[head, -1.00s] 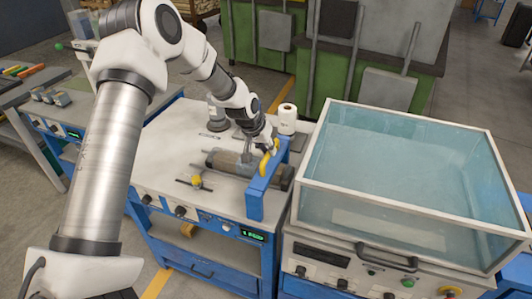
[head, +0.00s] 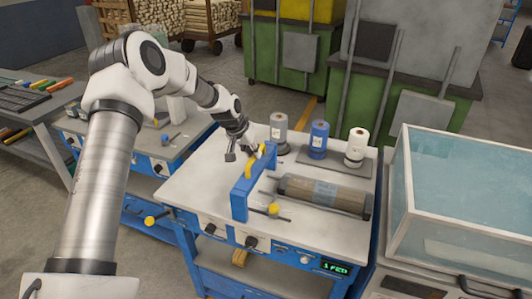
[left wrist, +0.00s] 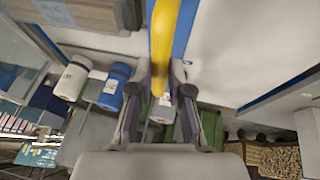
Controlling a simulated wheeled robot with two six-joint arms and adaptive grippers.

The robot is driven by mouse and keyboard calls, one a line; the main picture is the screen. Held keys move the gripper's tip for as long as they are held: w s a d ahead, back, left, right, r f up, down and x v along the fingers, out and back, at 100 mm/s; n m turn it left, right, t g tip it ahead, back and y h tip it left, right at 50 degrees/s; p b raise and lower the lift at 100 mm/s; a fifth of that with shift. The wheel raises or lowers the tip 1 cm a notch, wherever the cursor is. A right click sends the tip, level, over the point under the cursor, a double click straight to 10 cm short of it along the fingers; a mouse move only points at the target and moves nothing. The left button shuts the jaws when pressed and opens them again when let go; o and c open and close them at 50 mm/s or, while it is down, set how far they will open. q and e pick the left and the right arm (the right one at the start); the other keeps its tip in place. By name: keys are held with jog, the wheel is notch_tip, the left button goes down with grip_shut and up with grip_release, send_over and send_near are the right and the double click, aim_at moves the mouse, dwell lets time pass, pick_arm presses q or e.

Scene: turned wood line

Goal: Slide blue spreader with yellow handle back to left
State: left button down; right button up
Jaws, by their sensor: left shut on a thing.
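The blue spreader (head: 240,192) is an upright bar standing across the left part of the white worktable (head: 205,180). Its curved yellow handle (head: 249,168) is near its far end. My left gripper (head: 252,150) is shut on the yellow handle. In the left wrist view the gripper's fingers (left wrist: 160,82) lie on both sides of the yellow handle (left wrist: 162,40), with the blue spreader (left wrist: 186,25) just behind it. A dark-ended brown roller (head: 325,197) lies on the table to the right of the spreader. My right gripper is not in view.
Grey (head: 279,130), blue (head: 319,138) and white (head: 356,147) spools stand at the table's back. A yellow-knobbed rod (head: 273,210) lies by the roller; another yellow knob (head: 150,221) sticks out at the front left. A clear tank (head: 450,200) stands at right.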

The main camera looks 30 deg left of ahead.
pick_arm(q)
jog(key=s+a, duration=0.3)
jog(key=a, duration=1.1)
jog(key=shift+s, duration=0.2)
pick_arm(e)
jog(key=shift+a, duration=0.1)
pick_arm(q)
jog(key=shift+a, duration=0.1)
jog(key=c, duration=1.1)
grip_release()
jog(key=v, duration=1.1)
jog(key=shift+s+a+r, duration=0.2)
jog(key=shift+a+r, duration=0.1)
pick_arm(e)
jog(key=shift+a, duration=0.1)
